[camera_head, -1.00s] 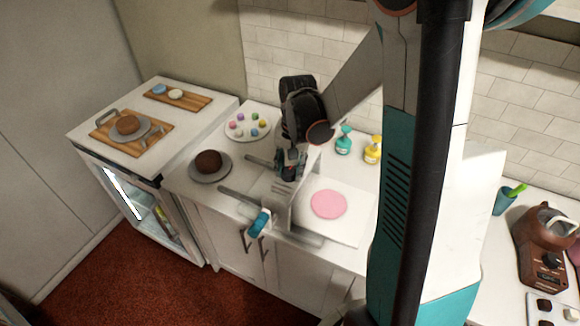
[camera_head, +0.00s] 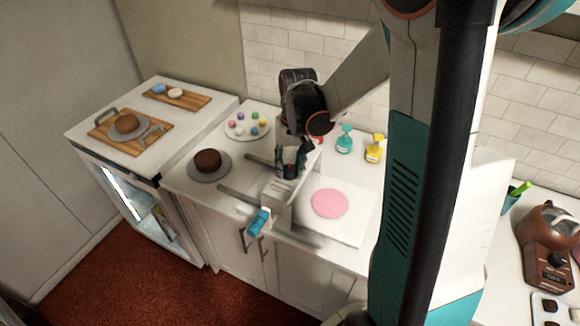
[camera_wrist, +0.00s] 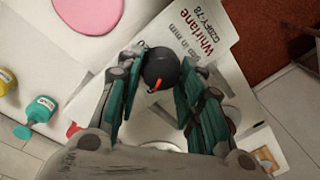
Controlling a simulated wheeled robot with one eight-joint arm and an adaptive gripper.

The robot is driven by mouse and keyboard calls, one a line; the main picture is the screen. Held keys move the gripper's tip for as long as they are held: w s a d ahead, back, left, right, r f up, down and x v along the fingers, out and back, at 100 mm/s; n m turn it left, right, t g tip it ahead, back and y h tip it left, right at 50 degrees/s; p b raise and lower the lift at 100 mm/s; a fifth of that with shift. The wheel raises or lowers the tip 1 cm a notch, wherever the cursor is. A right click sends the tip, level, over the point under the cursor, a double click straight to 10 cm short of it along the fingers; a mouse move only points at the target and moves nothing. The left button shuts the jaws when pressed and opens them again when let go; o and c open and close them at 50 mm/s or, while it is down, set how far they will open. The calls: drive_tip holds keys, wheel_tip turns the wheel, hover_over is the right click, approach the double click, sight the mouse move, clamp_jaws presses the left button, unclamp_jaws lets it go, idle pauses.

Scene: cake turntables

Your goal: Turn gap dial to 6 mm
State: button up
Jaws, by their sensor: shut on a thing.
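The gap dial (camera_wrist: 161,67) is a round black knob with an orange-red pointer mark, on the white top of the Whirlane sheeter (camera_wrist: 192,30). In the wrist view the mark points toward the lower left of the picture. The scale is mostly covered; I can read "in mm" but no number under the mark. My gripper (camera_wrist: 158,80) is shut on the dial, with a teal-padded finger on each side. In the head view my gripper (camera_head: 290,165) reaches down onto the sheeter (camera_head: 279,190), and the dial is mostly hidden there.
A blue-handled lever (camera_head: 258,221) juts from the sheeter's front. Pink dough (camera_head: 329,203) lies flat to its right. A chocolate cake (camera_head: 208,160) and a plate of coloured sweets (camera_head: 246,125) stand left. Teal (camera_head: 345,142) and yellow (camera_head: 374,151) bottles stand behind.

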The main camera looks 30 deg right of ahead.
sight(292, 166)
drive_tip(key=shift+n+b, duration=0.45)
drive_tip(key=shift+n, duration=1.35)
drive_tip(key=o, duration=1.1)
drive_tip(key=shift+c, duration=0.2)
drive_tip(key=shift+r, duration=0.1)
wheel_tip(292, 166, up, 12)
drive_tip(key=shift+d, duration=0.4)
